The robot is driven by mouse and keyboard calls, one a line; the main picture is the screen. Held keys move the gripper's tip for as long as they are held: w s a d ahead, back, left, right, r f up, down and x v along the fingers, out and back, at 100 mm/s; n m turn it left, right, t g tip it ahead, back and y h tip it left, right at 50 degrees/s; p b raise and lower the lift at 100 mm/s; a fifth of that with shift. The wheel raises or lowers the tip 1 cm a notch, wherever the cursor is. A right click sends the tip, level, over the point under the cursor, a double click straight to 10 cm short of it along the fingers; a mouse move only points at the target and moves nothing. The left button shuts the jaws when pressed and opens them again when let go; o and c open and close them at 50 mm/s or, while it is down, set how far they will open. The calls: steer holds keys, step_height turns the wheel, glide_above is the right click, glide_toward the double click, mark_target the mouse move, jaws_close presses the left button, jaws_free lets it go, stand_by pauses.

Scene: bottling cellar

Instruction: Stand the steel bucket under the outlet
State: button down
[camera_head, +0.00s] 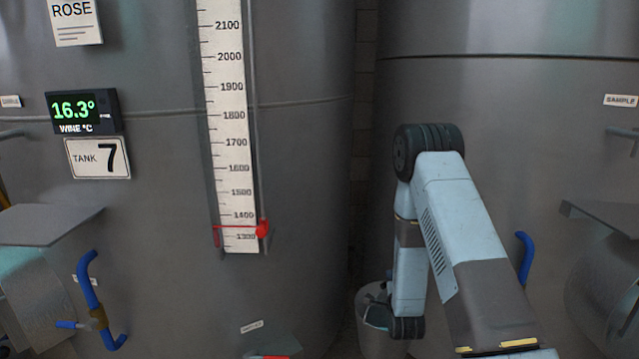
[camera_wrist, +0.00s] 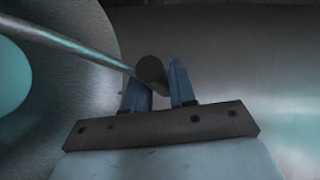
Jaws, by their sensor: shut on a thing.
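The steel bucket (camera_head: 370,337) is low in the head view, in front of the gap between two tanks and partly hidden by my arm. In the wrist view the bucket (camera_wrist: 85,75) fills the left side, with its curved wall and a teal patch inside. A thin metal handle rod (camera_wrist: 65,40) runs from the upper left to a dark round grip. My gripper (camera_wrist: 155,82) is shut on this dark grip, one blue finger on each side. In the head view my gripper is mostly hidden behind the arm. I cannot tell which fitting is the outlet.
A large steel tank (camera_head: 300,180) with a level scale (camera_head: 228,130) and a tank 7 sign (camera_head: 97,158) stands left; another tank (camera_head: 500,100) stands right. A blue-handled valve (camera_head: 95,305) is at lower left, another blue handle (camera_head: 525,255) at right. Shelf-like plates (camera_head: 45,224) stick out.

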steer(key=r, duration=0.3)
steer(key=shift+s+d+n+y, duration=0.25)
steer(key=shift+n+y, duration=0.05)
steer(key=shift+y, duration=0.1)
steer(key=shift+s, duration=0.1)
steer(key=s+f, duration=0.5)
steer(key=f, duration=0.2)
steer(key=shift+s+f, duration=0.15)
steer(key=shift+s, duration=0.25)
